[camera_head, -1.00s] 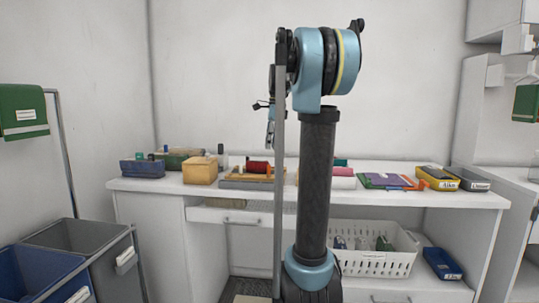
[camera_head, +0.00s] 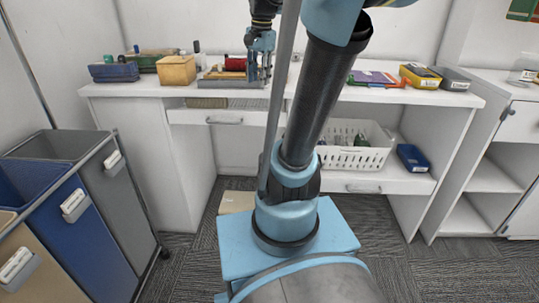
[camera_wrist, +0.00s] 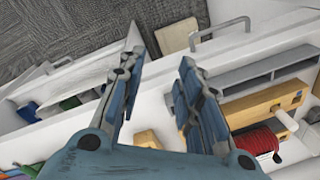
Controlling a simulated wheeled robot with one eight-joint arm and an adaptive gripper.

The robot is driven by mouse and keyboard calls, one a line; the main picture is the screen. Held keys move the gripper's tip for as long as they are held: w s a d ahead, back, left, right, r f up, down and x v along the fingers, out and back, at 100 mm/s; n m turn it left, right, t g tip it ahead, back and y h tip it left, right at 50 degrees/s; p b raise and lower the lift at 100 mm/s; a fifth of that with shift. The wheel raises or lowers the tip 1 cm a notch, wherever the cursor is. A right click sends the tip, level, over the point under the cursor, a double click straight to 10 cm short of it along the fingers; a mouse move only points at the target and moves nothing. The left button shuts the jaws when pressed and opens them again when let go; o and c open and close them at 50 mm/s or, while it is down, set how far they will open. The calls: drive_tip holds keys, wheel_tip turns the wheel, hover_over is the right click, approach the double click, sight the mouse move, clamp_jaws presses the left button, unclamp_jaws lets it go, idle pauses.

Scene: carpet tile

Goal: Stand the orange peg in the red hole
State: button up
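My gripper (camera_wrist: 159,60) is open and empty, its two blue fingers apart in the wrist view. In the head view my gripper (camera_head: 259,82) points down over the counter's front, by a tan block (camera_head: 229,74) on a grey base. The tan block (camera_wrist: 268,101) also shows in the wrist view, right of the fingers, with a red spool-like piece (camera_wrist: 256,140) beside it. A small orange-tan piece (camera_wrist: 147,139) shows low between the fingers; I cannot tell whether it is the orange peg. I cannot make out a red hole. My arm hides part of the counter.
The white counter (camera_head: 140,90) holds a yellow box (camera_head: 176,71), a blue bin (camera_head: 114,72), purple flat items (camera_head: 372,77) and a yellow-black case (camera_head: 420,76). A white basket (camera_head: 355,157) sits on the shelf below. Waste bins stand left, with a drawer handle (camera_head: 224,121) under the counter.

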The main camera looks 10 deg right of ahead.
drive_tip(key=s+f+n+t, duration=0.1)
drive_tip(key=s+f+n, duration=0.9)
drive_tip(key=s+f, duration=0.7)
wheel_tip(320, 180, down, 4)
drive_tip(key=shift+f+h, duration=0.1)
drive_tip(key=shift+h, duration=0.2)
drive_tip(key=shift+o, duration=0.2)
drive_tip(key=shift+a, duration=0.1)
